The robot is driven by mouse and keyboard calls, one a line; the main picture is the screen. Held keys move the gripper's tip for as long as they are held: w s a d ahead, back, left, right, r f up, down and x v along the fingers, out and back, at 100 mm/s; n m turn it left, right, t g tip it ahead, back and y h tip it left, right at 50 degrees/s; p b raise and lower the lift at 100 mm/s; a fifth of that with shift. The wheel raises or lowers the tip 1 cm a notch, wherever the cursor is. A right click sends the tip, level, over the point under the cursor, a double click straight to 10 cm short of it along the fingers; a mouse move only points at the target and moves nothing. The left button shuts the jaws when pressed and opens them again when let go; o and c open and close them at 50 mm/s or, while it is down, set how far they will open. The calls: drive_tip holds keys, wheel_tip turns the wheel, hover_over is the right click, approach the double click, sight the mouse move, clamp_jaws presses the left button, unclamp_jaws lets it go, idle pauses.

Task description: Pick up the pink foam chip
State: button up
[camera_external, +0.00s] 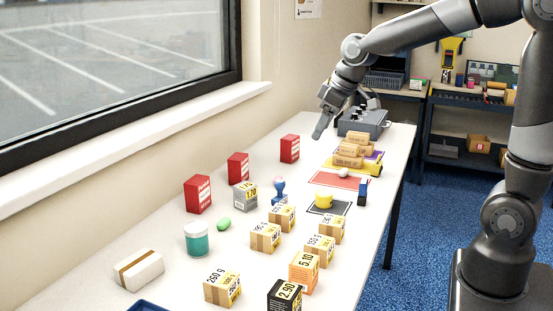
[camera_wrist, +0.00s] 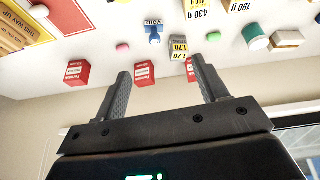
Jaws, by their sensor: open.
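The pink foam chip (camera_wrist: 123,47) is a small rounded pink piece lying on the white table, beside the blue stamp (camera_wrist: 154,34) in the wrist view. In the external view a bit of pink (camera_external: 280,179) shows just behind the stamp (camera_external: 279,190), which partly hides it. My gripper (camera_external: 322,128) is above the far part of the table, well apart from the chip. In the wrist view my gripper (camera_wrist: 160,68) has its fingers spread, with nothing between them.
Red boxes (camera_external: 238,167) stand along the window side. A green piece (camera_external: 224,224), a teal jar (camera_external: 197,240) and several priced cartons (camera_external: 265,237) stand nearer. A red mat (camera_external: 336,180) holds a pale oval item (camera_external: 343,172). A grey machine (camera_external: 362,122) stands at the far end.

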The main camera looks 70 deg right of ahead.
drive_tip(key=w+d+f, duration=0.5)
drive_tip(key=w+d, duration=0.1)
drive_tip(key=w, duration=0.1)
approach(278, 177)
drive_tip(key=f, duration=0.1)
drive_tip(key=w+f, duration=0.1)
drive_tip(key=f, duration=0.1)
drive_tip(key=shift+f+y, duration=0.1)
drive_tip(key=shift+y, duration=0.2)
drive_tip(key=shift+d+x, duration=0.1)
drive_tip(key=shift+x, duration=1.25)
drive_tip(key=shift+d+x, duration=0.15)
drive_tip(key=shift+x, duration=1.2)
drive_tip(key=shift+w, duration=0.2)
drive_tip(key=c, duration=1.1)
drive_tip(key=shift+o, duration=0.2)
